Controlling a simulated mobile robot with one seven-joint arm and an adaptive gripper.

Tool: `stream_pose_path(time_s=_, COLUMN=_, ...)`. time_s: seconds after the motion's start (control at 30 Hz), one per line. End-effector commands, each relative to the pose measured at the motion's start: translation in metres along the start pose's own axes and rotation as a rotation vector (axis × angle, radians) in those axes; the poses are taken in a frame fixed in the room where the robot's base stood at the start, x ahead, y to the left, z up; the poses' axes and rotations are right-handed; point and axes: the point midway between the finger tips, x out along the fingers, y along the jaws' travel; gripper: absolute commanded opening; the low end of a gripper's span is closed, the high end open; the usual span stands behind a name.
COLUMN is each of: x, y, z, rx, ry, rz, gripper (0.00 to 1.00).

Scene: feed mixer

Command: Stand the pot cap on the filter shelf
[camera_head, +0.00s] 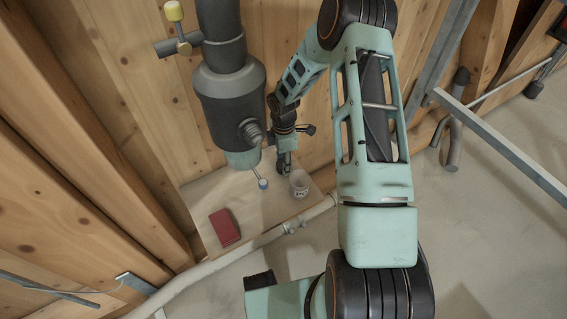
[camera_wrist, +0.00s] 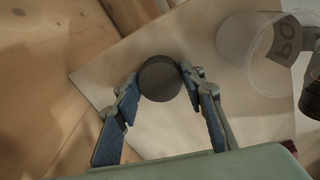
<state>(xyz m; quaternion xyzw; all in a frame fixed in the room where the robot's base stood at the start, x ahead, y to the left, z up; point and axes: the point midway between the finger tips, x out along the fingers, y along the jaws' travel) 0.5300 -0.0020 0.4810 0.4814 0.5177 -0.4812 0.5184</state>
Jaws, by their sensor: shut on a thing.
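The pot cap (camera_wrist: 158,79) is a dark round disc in the wrist view, between the two fingertips of my gripper (camera_wrist: 160,84). My gripper is shut on it, one finger at each side. The filter shelf (camera_wrist: 100,76) is the pale board beneath. I cannot tell whether the cap touches the board. In the head view my gripper (camera_head: 284,162) is low over the back of the shelf (camera_head: 210,195), left of a pale, labelled pot (camera_head: 299,184). The cap is not clearly distinguishable there. The pot (camera_wrist: 246,48) looks translucent in the wrist view, right of the cap.
A red block (camera_head: 224,228) lies at the shelf's front left. A dark cylinder (camera_head: 228,90) with a side fitting hangs over the shelf, and a thin rod with a blue-white end (camera_head: 263,184) shows below it. A pipe (camera_head: 240,256) runs along the front. Wooden walls stand behind.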

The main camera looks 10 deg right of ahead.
Motion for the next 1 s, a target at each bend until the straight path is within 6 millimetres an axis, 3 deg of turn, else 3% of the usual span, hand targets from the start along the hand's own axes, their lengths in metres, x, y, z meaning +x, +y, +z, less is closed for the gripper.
stream_pose_path(time_s=0.07, x=0.002, y=0.000, z=0.000, rx=0.000, ry=0.000, rz=-0.001, gripper=0.08)
stream_pose_path(time_s=0.1, x=0.002, y=0.000, z=0.000, rx=0.000, ry=0.000, rz=-0.001, gripper=0.38)
stream_pose_path(time_s=0.27, x=0.001, y=0.000, z=0.000, rx=0.001, ry=0.000, rz=-0.001, gripper=0.55)
stream_pose_path(time_s=0.63, x=-0.006, y=0.000, z=0.000, rx=0.001, ry=0.000, rz=0.000, gripper=0.55)
stream_pose_path(time_s=1.0, x=-0.081, y=0.001, z=0.001, rx=0.002, ry=-0.001, rz=0.001, gripper=0.55)
